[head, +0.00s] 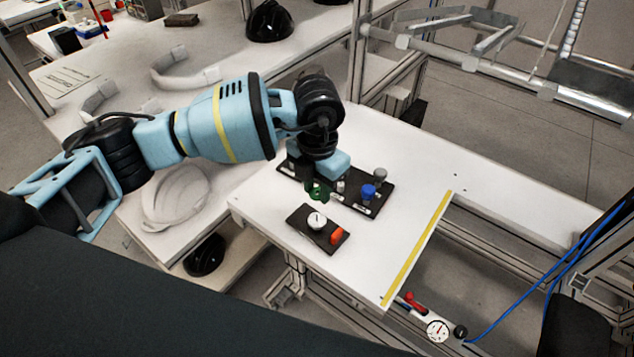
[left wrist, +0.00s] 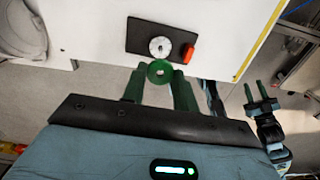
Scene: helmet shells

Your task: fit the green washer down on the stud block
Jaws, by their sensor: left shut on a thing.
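My left gripper (head: 317,188) is shut on the green washer, a ring with a round hole. The washer (left wrist: 160,72) shows between the green fingertips (left wrist: 160,82) in the left wrist view. The stud block (head: 322,241) appears to be the small dark plate with a white round part (head: 317,220) and an orange piece (head: 336,236). The washer's height above the table is hard to judge. My right gripper (left wrist: 255,91) shows small at the right, its fingers apart.
A longer dark board (head: 376,206) with a blue part (head: 368,191) and grey parts lies behind the block, partly hidden by my gripper. A yellow strip (head: 418,248) runs along the table's right edge. A white helmet shell (head: 175,197) sits at left. The table's right part is clear.

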